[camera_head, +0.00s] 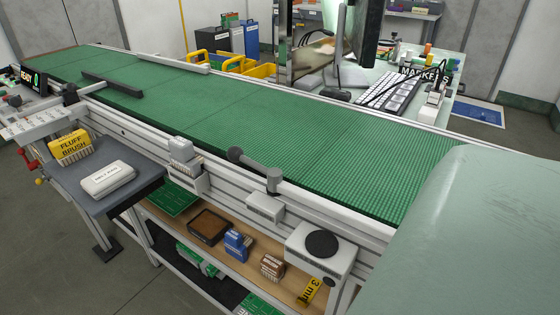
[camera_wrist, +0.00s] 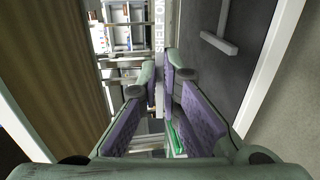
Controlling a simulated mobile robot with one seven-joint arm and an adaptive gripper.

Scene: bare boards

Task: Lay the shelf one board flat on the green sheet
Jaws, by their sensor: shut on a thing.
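The green sheet (camera_head: 290,122) runs along the long bench top in the head view, with a wide bare stretch in its middle and right. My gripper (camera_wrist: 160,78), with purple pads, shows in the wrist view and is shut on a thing. A thin green and white edge (camera_wrist: 177,140) shows between the pads. It looks like a board seen edge-on, but most of it is hidden and I cannot read any mark on it. My gripper is outside the head view, so its place relative to the sheet is not clear.
The lower shelf (camera_head: 213,262) holds green boards (camera_head: 172,199) and small boxes. My pale green arm fills the lower right.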

